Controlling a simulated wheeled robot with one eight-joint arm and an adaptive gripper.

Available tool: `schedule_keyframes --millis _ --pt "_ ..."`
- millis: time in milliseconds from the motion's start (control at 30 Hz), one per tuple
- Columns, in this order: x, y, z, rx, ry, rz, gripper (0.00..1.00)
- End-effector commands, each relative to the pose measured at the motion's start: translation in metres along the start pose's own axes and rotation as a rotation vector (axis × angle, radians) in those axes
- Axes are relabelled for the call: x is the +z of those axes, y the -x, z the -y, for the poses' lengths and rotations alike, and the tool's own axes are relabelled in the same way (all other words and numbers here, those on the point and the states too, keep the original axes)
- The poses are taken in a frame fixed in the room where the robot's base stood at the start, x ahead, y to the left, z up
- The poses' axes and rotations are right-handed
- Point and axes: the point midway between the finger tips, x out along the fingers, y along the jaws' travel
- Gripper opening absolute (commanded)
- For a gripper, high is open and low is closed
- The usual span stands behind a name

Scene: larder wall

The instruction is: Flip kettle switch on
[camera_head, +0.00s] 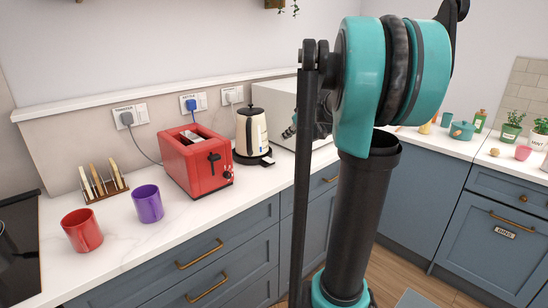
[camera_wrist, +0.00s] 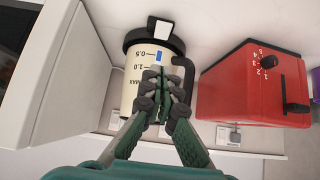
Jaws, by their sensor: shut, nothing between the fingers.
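The cream kettle (camera_head: 251,131) with a black lid and handle stands upright on its black base between the red toaster and the white box-shaped appliance. A small tab (camera_head: 267,162), black with a pale patch, sticks out at the front of the base. In the wrist view the kettle (camera_wrist: 128,88) appears upside down, with the tab (camera_wrist: 161,27) at the top. My gripper (camera_wrist: 160,74) is shut and empty, its fingertips in front of the kettle's side, below the tab in that picture. In the head view my gripper (camera_head: 290,130) is right of the kettle, partly hidden by my arm.
The red toaster (camera_head: 196,160) is close left of the kettle; it also shows in the wrist view (camera_wrist: 240,88). The white appliance (camera_head: 274,105) is on the right. Mugs, red (camera_head: 82,231) and purple (camera_head: 147,204), and a toast rack (camera_head: 103,184) stand further left. Wall sockets (camera_head: 131,115) are behind.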

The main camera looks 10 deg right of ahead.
Motion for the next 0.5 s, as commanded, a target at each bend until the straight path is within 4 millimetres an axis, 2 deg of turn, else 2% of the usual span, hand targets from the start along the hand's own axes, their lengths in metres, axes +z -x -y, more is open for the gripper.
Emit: schedule_keyframes --millis 333,500 --pt "0.0 -0.002 0.0 0.0 0.0 0.001 0.0" --pt "0.0 -0.019 0.001 -0.001 0.001 0.001 0.0"
